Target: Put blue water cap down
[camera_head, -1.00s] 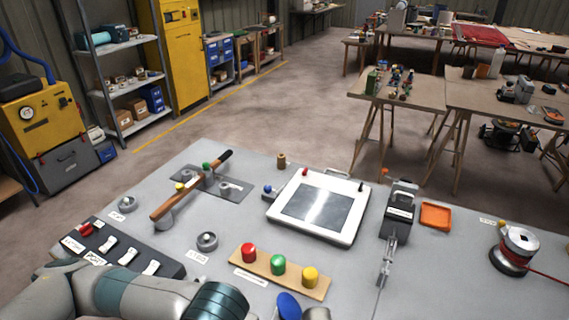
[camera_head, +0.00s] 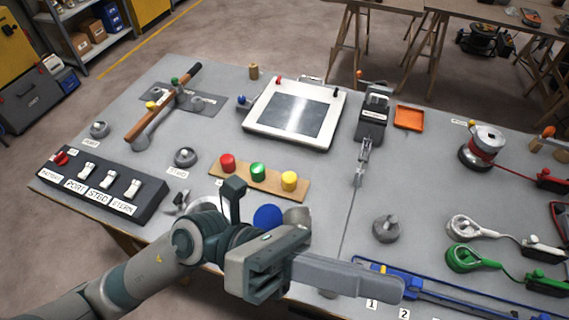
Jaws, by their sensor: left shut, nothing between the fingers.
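A blue round cap (camera_head: 267,217) shows just behind my left wrist, near the front edge of the grey bench top (camera_head: 330,195). Its lower part is hidden by my arm, so I cannot tell whether it lies flat or is tilted. A grey round piece (camera_head: 298,215) is right beside it. My left gripper (camera_head: 396,289) reaches in from the left with its fingers pointing right. It is shut and empty, to the right of the cap and apart from it, above the bench's front part. My right gripper is not in view.
A wooden strip (camera_head: 210,176) with red, green and yellow buttons lies behind the cap. A grey knob (camera_head: 388,228) stands behind my fingers. A blue bar tool (camera_head: 450,298) and numbered tags lie at the front right. A switch panel (camera_head: 100,187) is at the left.

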